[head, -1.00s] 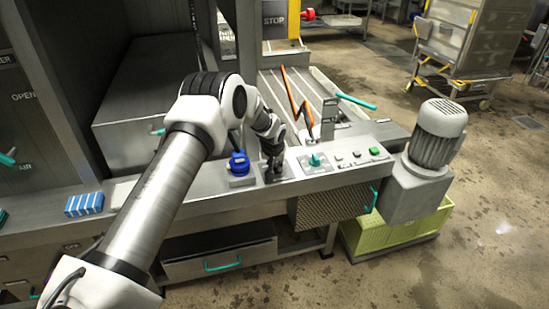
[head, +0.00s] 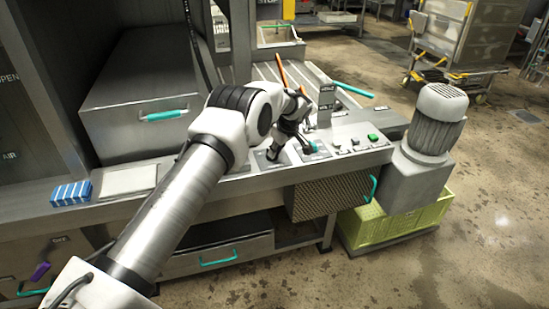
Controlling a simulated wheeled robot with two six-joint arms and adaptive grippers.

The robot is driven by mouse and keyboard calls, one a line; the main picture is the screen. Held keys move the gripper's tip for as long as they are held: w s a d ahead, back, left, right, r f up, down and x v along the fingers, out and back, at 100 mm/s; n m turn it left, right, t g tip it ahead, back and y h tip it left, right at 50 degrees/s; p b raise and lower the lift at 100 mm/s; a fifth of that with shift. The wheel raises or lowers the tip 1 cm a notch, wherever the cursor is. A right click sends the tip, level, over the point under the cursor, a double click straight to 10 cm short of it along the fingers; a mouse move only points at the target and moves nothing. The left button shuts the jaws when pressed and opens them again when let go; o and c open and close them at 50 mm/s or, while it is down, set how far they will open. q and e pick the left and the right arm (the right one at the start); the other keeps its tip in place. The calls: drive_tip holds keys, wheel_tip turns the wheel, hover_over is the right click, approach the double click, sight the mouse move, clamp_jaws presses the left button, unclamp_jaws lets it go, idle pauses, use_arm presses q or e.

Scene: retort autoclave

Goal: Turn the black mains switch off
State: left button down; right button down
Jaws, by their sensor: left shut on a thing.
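My left gripper (head: 272,153) is low over the sloping control panel (head: 345,164), shut on the black mains switch at the panel's left part. The gripper and arm cover most of the switch, so its handle position cannot be read. The gripper leans, with its wrist up and to the right of the fingertips. Dark parts of the hand come close to the teal knob (head: 314,147) to its right; whether they touch cannot be told. My right gripper is not in view.
A green button (head: 373,138) and small dark buttons sit right of the teal knob. A grey motor (head: 437,122) stands at the panel's right end above a yellow-green crate (head: 385,226). An upright metal bracket (head: 326,104) rises behind the panel. Blue blocks (head: 71,193) lie left.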

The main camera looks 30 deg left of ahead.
use_arm(q)
drive_tip(key=shift+w+f+n+g+b, duration=0.1)
drive_tip(key=shift+n+g+b, duration=0.25)
drive_tip(key=shift+n+b, duration=0.35)
drive_tip(key=shift+w+f+n+g+b, duration=0.1)
drive_tip(key=shift+n+g+b, duration=0.3)
drive_tip(key=shift+n, duration=0.5)
drive_tip(key=shift+r, duration=0.1)
drive_tip(key=c, duration=1.2)
unclamp_jaws()
drive_tip(key=shift+o, duration=0.2)
drive_tip(key=shift+r, duration=0.1)
drive_tip(key=v, duration=1.1)
drive_tip(key=shift+d+r, duration=0.25)
drive_tip(key=shift+r, duration=0.1)
drive_tip(key=shift+f, duration=0.1)
